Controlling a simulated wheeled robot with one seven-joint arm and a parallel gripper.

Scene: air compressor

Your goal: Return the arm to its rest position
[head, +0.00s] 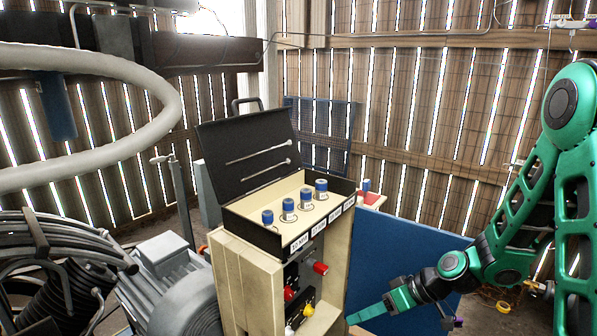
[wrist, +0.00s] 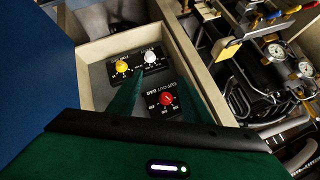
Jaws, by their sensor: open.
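My green arm (head: 500,225) comes down from the right side of the head view, bent at its joints. My gripper (head: 352,319) is low, at the right side of the wooden cabinet, pointing left toward its front. In the wrist view my gripper (wrist: 155,90) is open with nothing between its fingers. It faces a control panel with a yellow knob (wrist: 122,66), a white knob (wrist: 150,56) and a red knob (wrist: 167,99). The fingers partly cover the panel; I cannot tell whether they touch it.
The wooden cabinet (head: 245,275) holds an open black case (head: 245,150) with several blue-capped cylinders. A blue board (head: 400,275) stands behind my forearm. Gauges and hoses (wrist: 275,50) lie right of the panel. A grey motor (head: 185,295) stands left of the cabinet.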

